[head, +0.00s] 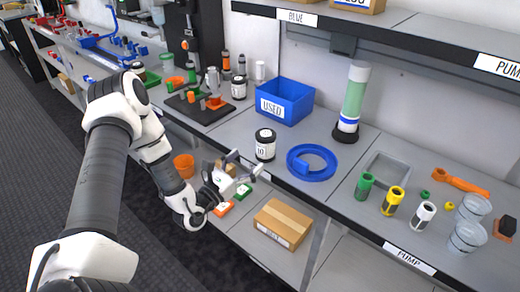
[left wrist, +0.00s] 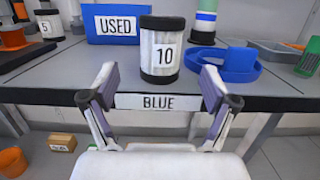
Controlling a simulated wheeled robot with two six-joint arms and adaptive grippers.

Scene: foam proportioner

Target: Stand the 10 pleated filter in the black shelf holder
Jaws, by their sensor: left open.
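The 10 pleated filter (head: 265,151) is a white cylinder with black end caps and a "10" label. It stands upright near the front edge of the grey bench (head: 236,131); the left wrist view shows the filter (left wrist: 161,52) straight ahead. My left gripper (head: 246,165) is open and empty, just in front of the bench edge. In the left wrist view its fingers (left wrist: 158,75) are spread to either side of the filter, short of it and apart from it. A black holder shape (head: 343,45) hangs under the upper shelf; I cannot tell if it is the shelf holder.
A blue "USED" bin (head: 288,104) stands behind the filter. A blue ring-shaped holder (head: 311,174) lies to its right. A green column (head: 354,92) on a black base stands behind that. A cardboard box (head: 283,224) sits on the lower shelf. Small coloured cartridges stand at right.

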